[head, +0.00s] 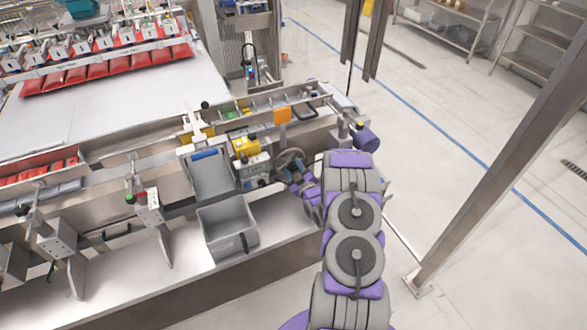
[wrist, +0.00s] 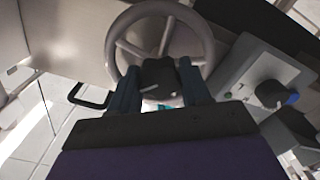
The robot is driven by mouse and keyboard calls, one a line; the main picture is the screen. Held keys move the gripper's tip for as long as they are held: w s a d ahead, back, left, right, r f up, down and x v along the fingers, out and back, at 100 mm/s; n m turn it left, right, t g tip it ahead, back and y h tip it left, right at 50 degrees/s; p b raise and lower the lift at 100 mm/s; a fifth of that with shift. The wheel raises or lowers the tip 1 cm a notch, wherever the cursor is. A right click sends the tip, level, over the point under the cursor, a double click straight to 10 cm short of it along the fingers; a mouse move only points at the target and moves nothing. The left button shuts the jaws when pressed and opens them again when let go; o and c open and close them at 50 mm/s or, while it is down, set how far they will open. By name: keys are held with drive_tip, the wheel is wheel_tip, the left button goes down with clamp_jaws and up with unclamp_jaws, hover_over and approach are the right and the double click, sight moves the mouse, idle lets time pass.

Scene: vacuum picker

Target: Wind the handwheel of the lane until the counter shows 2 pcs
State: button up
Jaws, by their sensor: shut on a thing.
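The handwheel (head: 290,158) is a dark spoked wheel on the front of the lane, at the end of my arm in the head view. In the wrist view the handwheel (wrist: 116,42) shows as a grey rim with spokes. My gripper (wrist: 162,88) is shut on the wheel's dark handle (wrist: 160,72), with one finger on each side of it. In the head view my gripper (head: 300,184) is small and partly hidden by the wheel and arm. A pale box (head: 256,165) with small dark windows stands left of the wheel. I cannot read any count there.
A grey bin (head: 228,228) stands below a grey chute (head: 210,174), left of the wheel. A yellow unit (head: 246,146) sits above the pale box. A panel with a dark knob (wrist: 270,92) is close on the right in the wrist view. Open floor lies to the right.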

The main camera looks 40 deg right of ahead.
drive_tip(key=m+p, duration=0.3)
drive_tip(key=m, duration=0.2)
drive_tip(key=shift+r+p, duration=0.15)
drive_tip(key=shift+p, duration=0.2)
drive_tip(key=shift+d+m+p, duration=0.1)
drive_tip(key=shift+m+p, duration=0.55)
drive_tip(key=shift+m, duration=1.35)
drive_tip(key=o, duration=1)
drive_tip(key=shift+o, duration=0.2)
drive_tip(key=p+v, duration=0.2)
drive_tip(key=v, duration=1.5)
drive_tip(key=shift+s, duration=0.2)
